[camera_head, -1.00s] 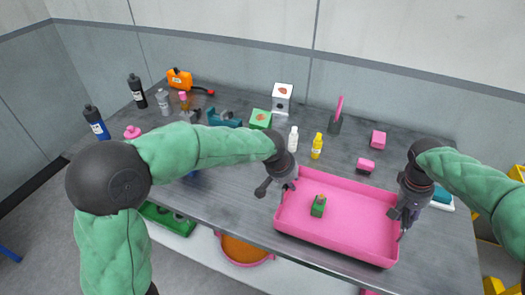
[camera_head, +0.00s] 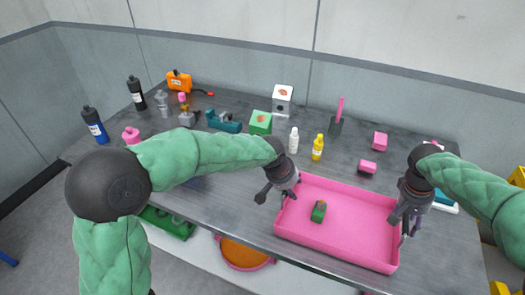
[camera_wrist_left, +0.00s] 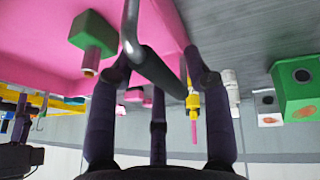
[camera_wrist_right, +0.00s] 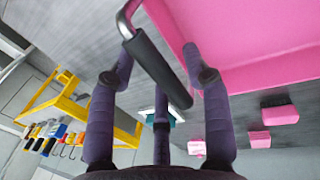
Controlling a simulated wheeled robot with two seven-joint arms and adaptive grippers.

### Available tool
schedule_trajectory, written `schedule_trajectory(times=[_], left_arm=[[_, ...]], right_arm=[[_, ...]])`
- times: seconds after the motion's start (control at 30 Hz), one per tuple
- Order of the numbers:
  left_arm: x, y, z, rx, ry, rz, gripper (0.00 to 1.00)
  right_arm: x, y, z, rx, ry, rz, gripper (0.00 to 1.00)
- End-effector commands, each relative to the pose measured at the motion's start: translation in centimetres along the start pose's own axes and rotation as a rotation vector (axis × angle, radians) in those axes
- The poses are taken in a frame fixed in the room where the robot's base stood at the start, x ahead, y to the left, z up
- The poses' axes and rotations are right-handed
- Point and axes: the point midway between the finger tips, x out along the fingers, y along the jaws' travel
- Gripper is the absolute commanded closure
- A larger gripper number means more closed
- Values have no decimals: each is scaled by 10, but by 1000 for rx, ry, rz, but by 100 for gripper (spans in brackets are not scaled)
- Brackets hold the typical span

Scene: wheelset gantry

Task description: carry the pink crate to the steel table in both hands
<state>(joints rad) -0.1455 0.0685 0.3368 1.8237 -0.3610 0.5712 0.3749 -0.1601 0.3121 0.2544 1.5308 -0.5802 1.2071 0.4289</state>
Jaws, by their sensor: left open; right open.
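The pink crate (camera_head: 345,240) is at the front right of the steel table (camera_head: 235,205), close to its front edge. It looks level; whether its whole base touches the table is hidden. A small green part (camera_head: 318,211) is inside it. My left gripper (camera_head: 277,188) is at the crate's left end, open, with a dark bar handle (camera_wrist_left: 160,70) between its fingers in the left wrist view. My right gripper (camera_head: 402,218) is at the right end, open, with a similar dark handle (camera_wrist_right: 158,70) between its fingers in the right wrist view.
A green box (camera_head: 260,122) and teal tool (camera_head: 223,121) are further left. An orange-filled pink bowl (camera_head: 244,253) is below the table's front edge.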

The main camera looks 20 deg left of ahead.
Motion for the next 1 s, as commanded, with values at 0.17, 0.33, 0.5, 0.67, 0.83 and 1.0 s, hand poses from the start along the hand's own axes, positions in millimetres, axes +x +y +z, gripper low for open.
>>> schedule_trajectory(times=[0.17, 0.33, 0.5, 0.67, 0.83, 1.0], left_arm=[[-16, 0, -2, 0, 6, 0, 51], [-48, 0, -2, 0, 6, 1, 51], [-81, 0, -1, 0, 4, 1, 51], [-105, 0, -1, 0, 3, 1, 51], [-117, 0, 0, 0, 1, 1, 51], [-120, 0, 0, 0, 0, 0, 51]], right_arm=[[0, 0, 0, 0, 0, 0, 51], [0, 0, 0, 0, 0, 0, 51], [0, 0, 0, 0, 0, 0, 51], [0, 0, 0, 0, 0, 0, 51], [0, 0, 0, 0, 0, 0, 51], [-12, 0, -1, 0, 4, 0, 51]])
